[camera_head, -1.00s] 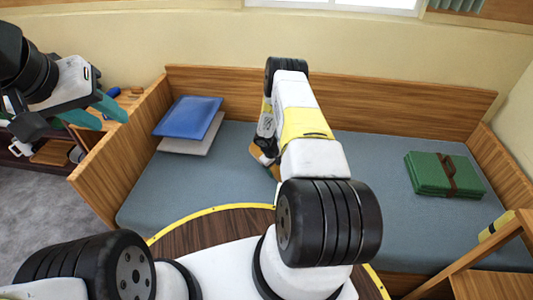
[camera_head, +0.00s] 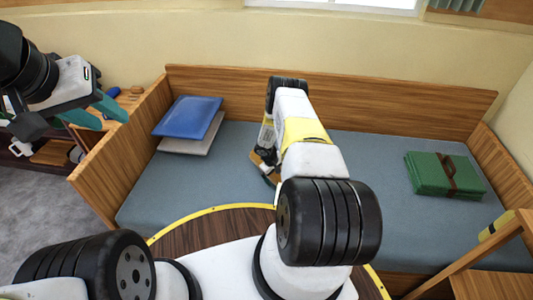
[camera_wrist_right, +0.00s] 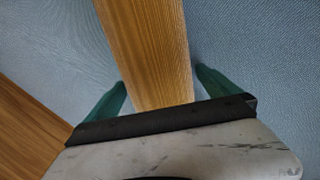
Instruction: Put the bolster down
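A long wood-grained bar (camera_wrist_right: 150,50) runs between the teal fingers of my right gripper (camera_wrist_right: 162,78) in the right wrist view. The fingers lie close along both its sides, and it appears to be the bolster. Its near end is hidden by the gripper body. In the head view my right gripper (camera_head: 270,170) is low over the blue-grey mattress (camera_head: 235,180), with a small brown piece of the bar showing left of it. My forearm hides the rest, and whether the bar touches the mattress is unclear. My left gripper (camera_head: 113,124) is open and empty at the upper left.
A blue cushion (camera_head: 188,117) on a pale one (camera_head: 190,146) lies at the left end of the mattress. A green folded bundle with a brown strap (camera_head: 430,177) lies at the right. Wooden boards (camera_head: 400,100) edge the back and sides. Mattress around my right gripper is clear.

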